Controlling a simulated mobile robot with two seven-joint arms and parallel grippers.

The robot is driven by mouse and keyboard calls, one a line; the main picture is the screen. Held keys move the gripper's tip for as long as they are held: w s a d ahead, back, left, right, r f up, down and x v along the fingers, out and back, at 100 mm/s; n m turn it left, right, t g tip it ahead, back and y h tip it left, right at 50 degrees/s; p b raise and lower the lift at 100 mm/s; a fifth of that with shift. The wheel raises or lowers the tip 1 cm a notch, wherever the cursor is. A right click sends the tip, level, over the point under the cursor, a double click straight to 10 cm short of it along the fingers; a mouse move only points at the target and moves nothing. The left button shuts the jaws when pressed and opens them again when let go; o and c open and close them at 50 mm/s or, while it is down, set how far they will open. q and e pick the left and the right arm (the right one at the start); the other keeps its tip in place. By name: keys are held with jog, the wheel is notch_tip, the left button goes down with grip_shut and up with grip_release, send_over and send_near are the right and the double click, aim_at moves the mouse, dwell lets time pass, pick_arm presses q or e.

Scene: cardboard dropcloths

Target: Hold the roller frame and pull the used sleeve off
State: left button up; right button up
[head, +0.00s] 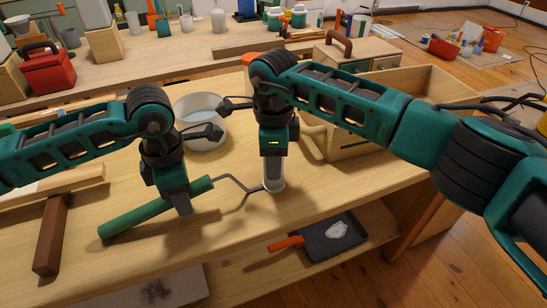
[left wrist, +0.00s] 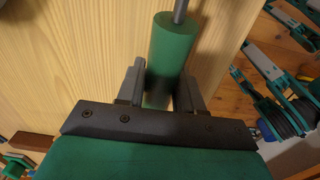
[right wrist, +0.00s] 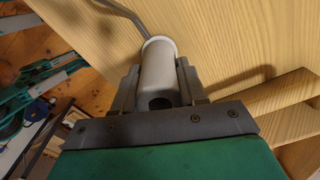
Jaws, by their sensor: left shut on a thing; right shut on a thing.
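The roller frame has a green handle (head: 135,215) and a bent metal rod (head: 238,183). My left gripper (head: 182,195) is shut on the handle, above the workbench. In the left wrist view the green handle (left wrist: 172,45) runs between both fingers, with the rod leaving its far end. The pale grey sleeve (head: 273,183) is at the rod's other end. My right gripper (head: 273,165) is shut on it from above. In the right wrist view the sleeve (right wrist: 157,68) sits between the fingers, and the rod meets its far end. How far the rod reaches inside is hidden.
A white bucket (head: 200,110) stands behind the grippers. An open wooden box (head: 365,145) is behind and right of my right gripper. A brown-handled wooden tool (head: 50,235) lies at the left. A dark tray (head: 335,240) rests below the bench's front edge.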

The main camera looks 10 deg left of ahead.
jog(key=shift+c, duration=1.3)
jog(key=shift+r, duration=0.1)
jog(key=shift+r, duration=4.7)
pick_arm(q)
jog(key=o, duration=1.1)
jog(key=shift+o, duration=0.3)
